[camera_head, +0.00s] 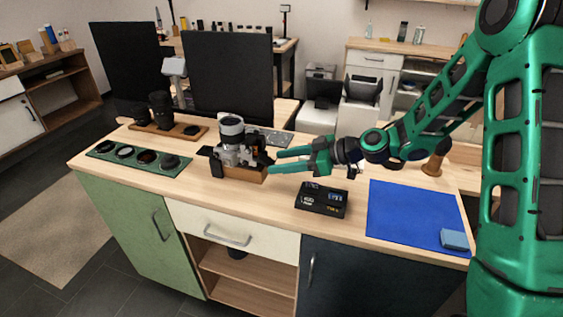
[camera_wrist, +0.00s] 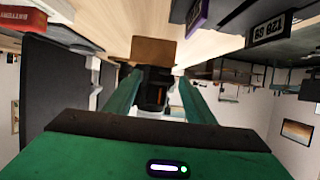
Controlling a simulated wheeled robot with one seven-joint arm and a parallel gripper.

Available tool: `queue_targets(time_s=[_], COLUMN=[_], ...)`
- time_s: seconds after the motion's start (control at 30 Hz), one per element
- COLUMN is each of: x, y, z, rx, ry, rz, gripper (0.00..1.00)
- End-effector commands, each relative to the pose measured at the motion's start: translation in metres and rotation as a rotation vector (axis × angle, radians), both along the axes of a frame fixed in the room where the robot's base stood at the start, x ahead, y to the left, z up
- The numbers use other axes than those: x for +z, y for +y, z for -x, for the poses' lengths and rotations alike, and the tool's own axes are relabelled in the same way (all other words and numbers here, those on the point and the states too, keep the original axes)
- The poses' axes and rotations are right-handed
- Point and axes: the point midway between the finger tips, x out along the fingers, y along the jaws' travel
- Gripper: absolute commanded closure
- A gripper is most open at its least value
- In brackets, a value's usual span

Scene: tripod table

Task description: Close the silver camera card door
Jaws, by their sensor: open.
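The silver camera (camera_head: 232,152) stands on a wooden block (camera_head: 240,174) near the middle of the table, its silver lens pointing up. A dark flat piece juts from its left side, and dark parts show on its right; I cannot tell which is the card door. My gripper (camera_head: 273,161) is open just right of the camera, fingers pointing left at it. In the wrist view, the dark camera side (camera_wrist: 154,92) shows between the open fingers (camera_wrist: 158,77), with the wooden block (camera_wrist: 153,49) beyond. I see no clear contact.
A black card case (camera_head: 321,200) lies in front of my gripper. A blue mat (camera_head: 410,217) with a light-blue cloth (camera_head: 454,239) is at right. A green lens tray (camera_head: 177,171) and a wooden lens board (camera_head: 148,129) are at left. A dark monitor (camera_head: 229,75) stands behind.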

Motion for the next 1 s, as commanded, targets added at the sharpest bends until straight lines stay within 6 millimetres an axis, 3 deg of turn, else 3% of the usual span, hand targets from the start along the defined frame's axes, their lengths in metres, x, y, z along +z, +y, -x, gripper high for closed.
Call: queue_targets(time_s=[0.37, 0.4, 0.57, 1.0], x=[-0.0028, -0.0028, -0.0026, 0.0036], y=[0.0063, 0.0063, 0.0062, 0.0059], z=[-0.0023, -0.0023, -0.0024, -0.0039], rx=[-0.001, 0.000, -0.001, -0.002], ry=[0.000, 0.000, -0.001, 0.013], rz=[0.000, 0.000, 0.000, 0.061], gripper=[0.51, 0.53, 0.91, 0.91])
